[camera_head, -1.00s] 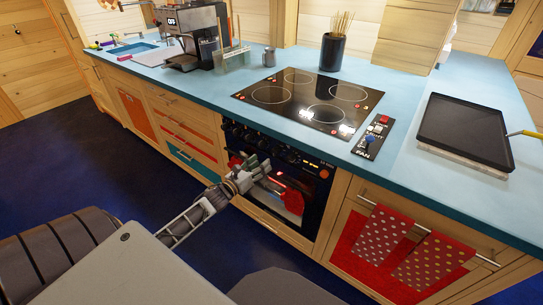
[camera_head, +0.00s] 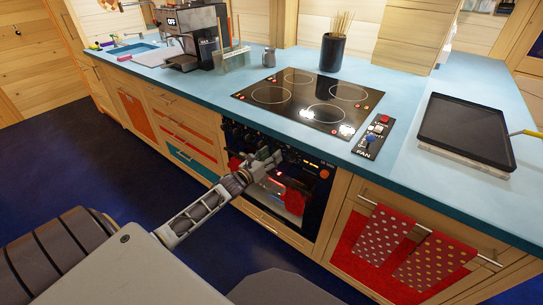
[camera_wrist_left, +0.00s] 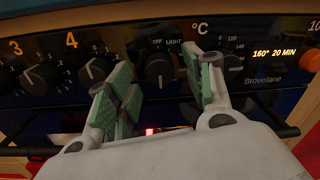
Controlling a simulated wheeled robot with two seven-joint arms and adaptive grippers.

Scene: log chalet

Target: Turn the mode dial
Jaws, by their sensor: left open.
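The mode dial (camera_wrist_left: 158,68) is a black knob on the oven's front panel, with OFF and LIGHT printed above it in the left wrist view. My left gripper (camera_wrist_left: 164,82) is open, with one green-padded finger on each side of that dial in the picture. I cannot tell whether the fingers touch it. In the head view my left gripper (camera_head: 270,160) is in front of the oven's (camera_head: 310,190) upper front and hides part of the knob row. My right gripper is not in view.
Other knobs flank the dial: one marked 4 (camera_wrist_left: 94,70) on the left and a temperature knob (camera_wrist_left: 212,60) on the right. An oven handle bar (camera_wrist_left: 60,138) runs below. The cooktop (camera_head: 310,98) and blue counter (camera_head: 405,95) lie above. Polka-dot towels (camera_head: 380,235) hang at the right.

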